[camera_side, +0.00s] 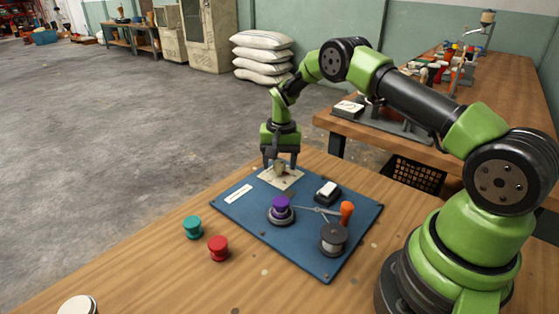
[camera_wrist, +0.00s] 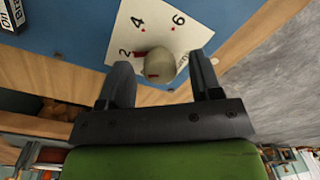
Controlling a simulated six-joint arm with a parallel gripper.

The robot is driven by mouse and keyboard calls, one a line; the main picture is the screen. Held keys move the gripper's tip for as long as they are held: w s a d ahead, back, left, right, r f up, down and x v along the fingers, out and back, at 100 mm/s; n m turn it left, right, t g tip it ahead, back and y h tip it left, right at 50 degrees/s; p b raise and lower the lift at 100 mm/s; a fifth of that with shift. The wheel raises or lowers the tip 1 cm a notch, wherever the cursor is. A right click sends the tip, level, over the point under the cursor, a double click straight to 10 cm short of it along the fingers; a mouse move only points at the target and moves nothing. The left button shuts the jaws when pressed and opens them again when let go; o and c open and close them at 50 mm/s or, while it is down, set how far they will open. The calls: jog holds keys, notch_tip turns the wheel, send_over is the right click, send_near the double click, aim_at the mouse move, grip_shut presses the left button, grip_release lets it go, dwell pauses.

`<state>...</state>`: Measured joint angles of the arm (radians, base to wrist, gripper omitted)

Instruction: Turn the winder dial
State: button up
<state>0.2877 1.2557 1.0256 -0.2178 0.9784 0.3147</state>
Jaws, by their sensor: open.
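The winder dial is a beige round knob (camera_side: 279,169) on a pale card (camera_side: 291,181) at the far corner of a blue board (camera_side: 240,208). In the wrist view the knob (camera_wrist: 160,65) shows a small red mark on its near side, and the card (camera_wrist: 152,15) carries the numbers 2, 4 and 6 with red dots. My gripper (camera_side: 281,161) points down over the dial with its jaws apart. In the wrist view the fingers (camera_wrist: 161,72) stand on either side of the knob, with gaps visible. I cannot tell how deep they reach.
On the board are a purple spool (camera_side: 281,205) on a grey base, a white-topped switch (camera_side: 327,190), an orange handle (camera_side: 346,212) and a dark grey spool (camera_side: 333,238). Teal (camera_side: 193,227) and red (camera_side: 219,248) spools stand on the wooden table (camera_side: 160,265) left of the board.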

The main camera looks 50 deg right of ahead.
aim_at(281, 163)
notch_tip(281, 163, up, 10)
jog(key=shift+s, duration=0.2)
jog(key=shift+d, duration=0.1)
dwell(0.3)
notch_tip(281, 163, down, 10)
jog(key=shift+w+f, duration=0.1)
jog(key=shift+w, duration=0.05)
dwell(0.3)
jog(key=c, duration=0.9)
